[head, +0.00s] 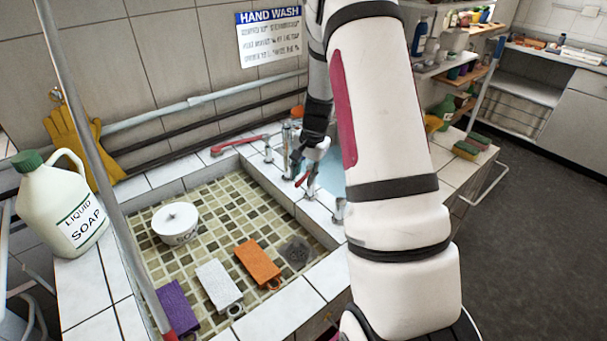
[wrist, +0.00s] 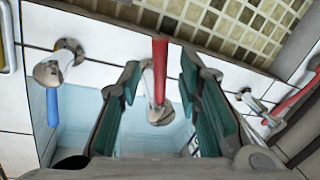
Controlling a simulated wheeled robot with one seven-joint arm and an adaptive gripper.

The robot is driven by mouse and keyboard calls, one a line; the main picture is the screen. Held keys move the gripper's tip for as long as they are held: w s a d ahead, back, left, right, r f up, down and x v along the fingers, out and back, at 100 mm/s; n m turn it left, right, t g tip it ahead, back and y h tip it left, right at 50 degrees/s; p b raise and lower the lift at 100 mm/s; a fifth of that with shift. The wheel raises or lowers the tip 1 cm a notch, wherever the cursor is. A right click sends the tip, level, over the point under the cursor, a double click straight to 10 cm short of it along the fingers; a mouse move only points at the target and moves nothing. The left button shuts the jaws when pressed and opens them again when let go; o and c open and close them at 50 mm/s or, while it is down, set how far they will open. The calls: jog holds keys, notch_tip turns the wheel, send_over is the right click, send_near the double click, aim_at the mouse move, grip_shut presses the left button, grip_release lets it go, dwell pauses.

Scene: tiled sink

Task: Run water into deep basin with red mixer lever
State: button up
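The red mixer lever (wrist: 160,68) stands between my gripper's two fingers in the wrist view, with a visible gap on each side. It extends from a chrome fitting (wrist: 160,108) at the tiled edge of the deep basin. The deep basin (wrist: 88,108) shows pale blue inside, beneath my gripper; part of it also shows in the head view (head: 334,172). My gripper (wrist: 159,75) is open and holds nothing; its teal-padded fingers point toward the tiled basin side. In the head view my gripper and arm hide much of the deep basin. I see no running water.
A blue lever (wrist: 52,108) hangs from a chrome fitting at left; another red handle (wrist: 292,95) is at right. A soap jug (head: 62,205) stands at left.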

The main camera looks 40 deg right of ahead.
notch_tip(320, 180, up, 12)
jog(key=s, duration=0.2)
jog(key=shift+d, duration=0.4)
jog(key=shift+s+f, duration=0.1)
jog(key=shift+f, duration=0.05)
dwell(6.7)
